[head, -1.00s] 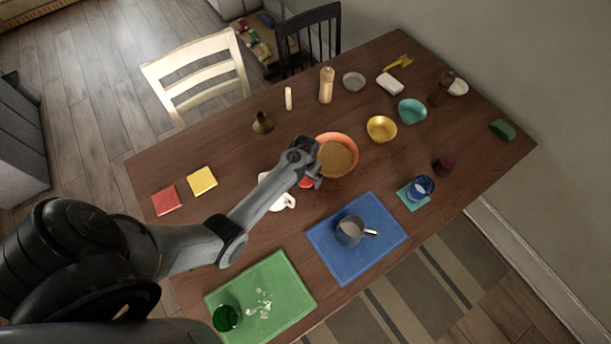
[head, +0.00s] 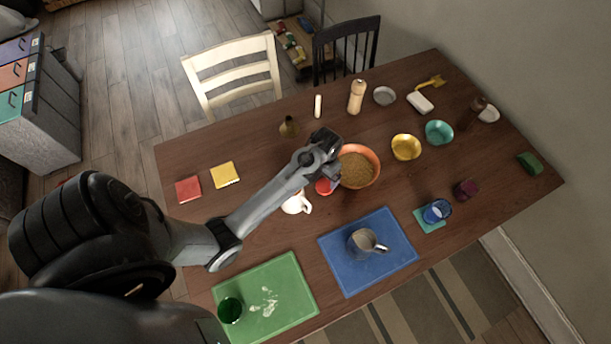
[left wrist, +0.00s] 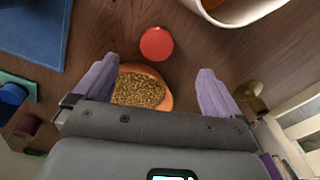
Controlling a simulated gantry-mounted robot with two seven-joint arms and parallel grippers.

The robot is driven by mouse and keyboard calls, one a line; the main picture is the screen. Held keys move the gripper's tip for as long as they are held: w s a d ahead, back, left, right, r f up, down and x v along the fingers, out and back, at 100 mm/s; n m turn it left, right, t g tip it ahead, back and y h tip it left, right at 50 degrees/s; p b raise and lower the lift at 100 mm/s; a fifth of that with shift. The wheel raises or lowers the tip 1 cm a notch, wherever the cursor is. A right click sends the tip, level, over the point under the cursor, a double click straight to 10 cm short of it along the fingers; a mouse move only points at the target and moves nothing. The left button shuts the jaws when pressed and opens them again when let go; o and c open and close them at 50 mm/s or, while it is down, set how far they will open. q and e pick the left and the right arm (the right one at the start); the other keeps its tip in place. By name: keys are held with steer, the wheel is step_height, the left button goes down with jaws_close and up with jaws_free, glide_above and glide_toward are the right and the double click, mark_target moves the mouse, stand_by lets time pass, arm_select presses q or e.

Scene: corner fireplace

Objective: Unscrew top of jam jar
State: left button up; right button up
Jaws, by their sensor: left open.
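The jam jar shows as a round red lid (head: 325,187) on the wooden table, beside the orange bowl. In the left wrist view the red lid (left wrist: 156,44) lies just beyond my fingertips, near the line between them. Its glass body is hidden under the lid in this view from above. My left gripper (head: 337,178) hangs above and beside the jar in the head view. In the left wrist view the left gripper (left wrist: 156,70) has its two purple fingers wide apart, with nothing between them touching. My right gripper is not in view.
The orange bowl (head: 359,177) of grain sits right of the jar, partly under the gripper. A white mug (head: 297,204) stands close on the left. A blue mat (head: 340,276) with a metal cup (head: 362,243) and a green board (head: 288,318) lie nearer.

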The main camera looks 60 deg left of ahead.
arm_select(q)
steer(key=s+d+r, duration=0.1)
steer(key=s, duration=0.1)
steer(key=s+d+m+t, duration=0.1)
steer(key=s+d, duration=0.1)
steer(key=s, duration=0.1)
steer(key=s+d+r+m, duration=0.1)
steer(key=s+d, duration=0.1)
steer(key=s, duration=0.1)
steer(key=shift+s+d+r, duration=0.1)
steer(key=shift+s+r, duration=0.15)
steer(key=shift+r, duration=0.05)
steer(key=s+d+r+m+t, duration=0.2)
steer(key=s+d+r, duration=0.55)
steer(key=s, duration=0.25)
step_height(320, 180, up, 19)
steer(key=p, duration=1.8)
steer(key=shift+d+f+h, duration=0.2)
steer(key=shift+d+h, duration=0.05)
steer(key=shift+h, duration=0.15)
steer(key=shift+w, duration=0.1)
